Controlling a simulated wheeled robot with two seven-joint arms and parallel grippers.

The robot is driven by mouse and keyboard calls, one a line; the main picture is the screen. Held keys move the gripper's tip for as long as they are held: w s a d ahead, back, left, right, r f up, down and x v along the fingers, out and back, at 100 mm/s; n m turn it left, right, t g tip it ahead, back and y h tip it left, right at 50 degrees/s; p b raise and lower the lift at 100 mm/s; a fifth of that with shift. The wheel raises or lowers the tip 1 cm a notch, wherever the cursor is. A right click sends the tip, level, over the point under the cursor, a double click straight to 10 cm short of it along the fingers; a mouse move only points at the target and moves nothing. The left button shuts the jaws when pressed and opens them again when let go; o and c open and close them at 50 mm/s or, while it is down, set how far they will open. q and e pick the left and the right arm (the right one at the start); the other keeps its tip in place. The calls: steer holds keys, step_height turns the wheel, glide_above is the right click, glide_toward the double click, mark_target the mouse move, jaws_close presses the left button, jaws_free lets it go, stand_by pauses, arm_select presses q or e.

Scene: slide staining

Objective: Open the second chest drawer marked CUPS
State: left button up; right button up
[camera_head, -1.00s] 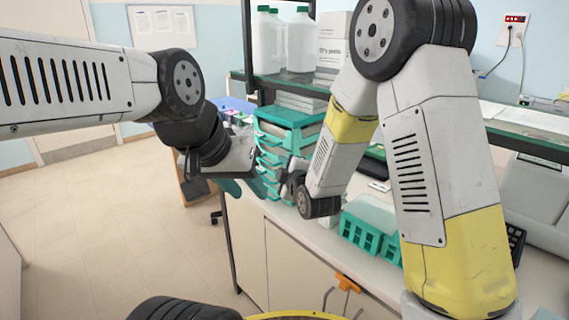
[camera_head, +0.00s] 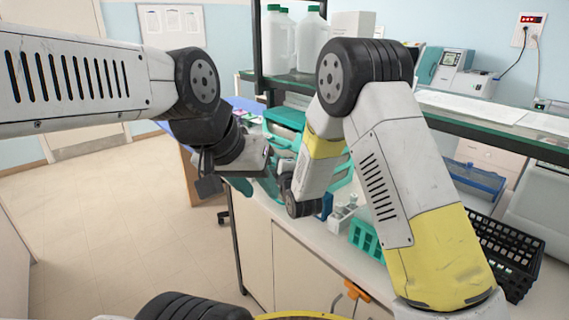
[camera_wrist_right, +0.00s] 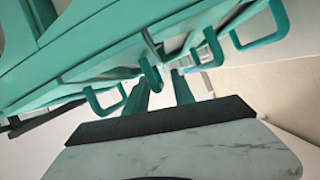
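The teal drawer chest (camera_head: 285,118) stands on the counter in the head view, largely covered by both my arms. In the right wrist view its teal face (camera_wrist_right: 70,60) fills the upper left, with several loop-shaped drawer handles (camera_wrist_right: 262,28) hanging from it. No CUPS label can be read. My right gripper (camera_wrist_right: 162,82) has its two teal fingers apart with a gap between them, close to the handles; contact cannot be told. My left gripper (camera_head: 242,184) is in front of the chest's left side, its fingers mostly hidden, so its opening cannot be judged.
A teal rack (camera_head: 366,238) and a small tube holder (camera_head: 342,214) stand on the counter right of the chest. A black rack (camera_head: 508,250) is farther right. White jugs (camera_head: 307,42) stand on the shelf above. The floor at left is clear.

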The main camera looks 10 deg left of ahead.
jaws_close()
stand_by(1.4)
